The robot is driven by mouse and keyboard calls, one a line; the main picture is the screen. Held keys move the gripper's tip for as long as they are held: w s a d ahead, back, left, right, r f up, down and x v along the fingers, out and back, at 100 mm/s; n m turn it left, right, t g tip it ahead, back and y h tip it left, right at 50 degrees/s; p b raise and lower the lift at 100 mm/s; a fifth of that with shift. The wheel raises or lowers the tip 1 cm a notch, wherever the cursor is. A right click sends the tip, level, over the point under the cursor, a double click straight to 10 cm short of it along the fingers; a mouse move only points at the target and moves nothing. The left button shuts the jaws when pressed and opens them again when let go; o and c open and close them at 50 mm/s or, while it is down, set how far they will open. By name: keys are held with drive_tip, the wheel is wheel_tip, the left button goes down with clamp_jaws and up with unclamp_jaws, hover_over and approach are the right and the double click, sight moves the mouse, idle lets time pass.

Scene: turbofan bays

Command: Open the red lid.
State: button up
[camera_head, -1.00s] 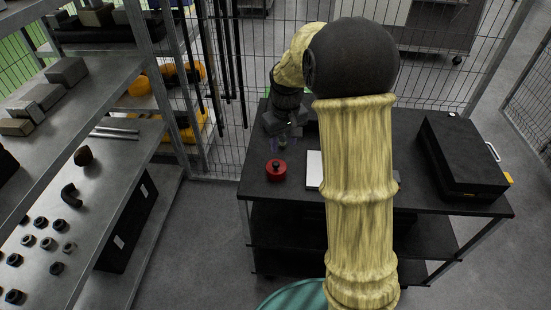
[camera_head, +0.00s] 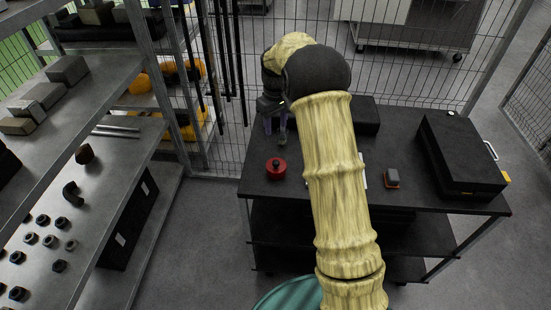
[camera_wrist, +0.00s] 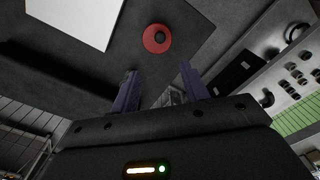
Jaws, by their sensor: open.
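The red lid (camera_head: 276,168) is a small round red piece with a dark knob on top, on the left part of the black table. It also shows in the wrist view (camera_wrist: 157,39), ahead of the fingertips. My gripper (camera_head: 276,135) hangs behind the lid and above the table, its purple fingers pointing down. In the wrist view my gripper (camera_wrist: 158,80) has its two fingers apart with nothing between them. It does not touch the lid. Whether a container is under the lid cannot be told.
The black table (camera_head: 300,192) also holds a large black case (camera_head: 462,155) on the right and a small grey and orange item (camera_head: 392,178). A white sheet (camera_wrist: 75,18) lies beside the lid. A metal shelf (camera_head: 105,165) stands left, a wire fence (camera_head: 400,75) behind.

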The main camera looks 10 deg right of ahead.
sight(276, 161)
wheel_tip(276, 161, down, 16)
drive_tip(key=p, duration=0.5)
drive_tip(key=shift+f, duration=0.1)
clamp_jaws()
